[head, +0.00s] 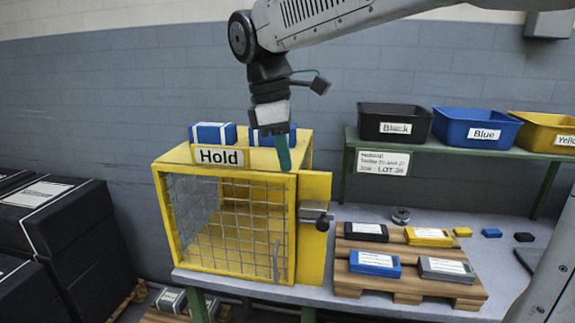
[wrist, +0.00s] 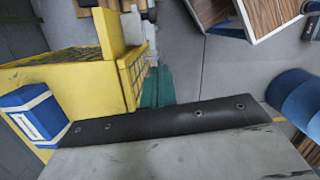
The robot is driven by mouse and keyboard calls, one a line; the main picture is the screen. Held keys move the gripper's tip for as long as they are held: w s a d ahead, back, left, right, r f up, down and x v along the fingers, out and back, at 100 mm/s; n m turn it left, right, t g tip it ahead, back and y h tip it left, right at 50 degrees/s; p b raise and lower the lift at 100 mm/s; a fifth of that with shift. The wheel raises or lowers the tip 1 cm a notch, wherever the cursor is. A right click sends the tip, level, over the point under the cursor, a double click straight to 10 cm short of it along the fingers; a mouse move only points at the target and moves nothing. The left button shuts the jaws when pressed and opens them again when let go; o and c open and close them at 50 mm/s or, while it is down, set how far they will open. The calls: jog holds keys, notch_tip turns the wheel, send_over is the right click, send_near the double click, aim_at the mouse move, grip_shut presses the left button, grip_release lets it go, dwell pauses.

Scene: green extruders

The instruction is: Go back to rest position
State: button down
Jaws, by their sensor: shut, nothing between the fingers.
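My gripper (head: 284,158) hangs from the arm in the head view, with its teal fingers pointing down. The fingers are shut with nothing between them. In the head view they overlap the top right part of the yellow cage marked Hold (head: 302,186); I cannot tell the exact gap. In the wrist view, the teal fingers (wrist: 156,88) show beside the yellow cage (wrist: 85,85). The cage has a wire mesh front and a dark latch (head: 320,215) on its right side.
Blue and white boxes (head: 212,133) sit on the cage top, close to my gripper. A wooden pallet (head: 400,290) with several labelled cases is at the right. Black, blue and yellow bins (head: 393,122) stand on a shelf behind. Dark stacked boxes (head: 50,225) are at the left.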

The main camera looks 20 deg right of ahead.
dwell(0.4)
jog(key=s+d+f+m, duration=0.2)
jog(key=s+f+m, duration=0.1)
jog(key=s, duration=0.4)
jog(key=s+d+f+m+t+y, duration=0.1)
jog(key=s+d+f+m, duration=0.2)
jog(key=s+m, duration=0.3)
jog(key=s+d+f+m+t, duration=0.1)
jog(key=s+f+m, duration=0.3)
jog(key=s, duration=0.4)
jog(key=shift+s+d+f+y, duration=0.15)
jog(key=shift+d+f+y, duration=0.35)
jog(key=shift+d, duration=0.3)
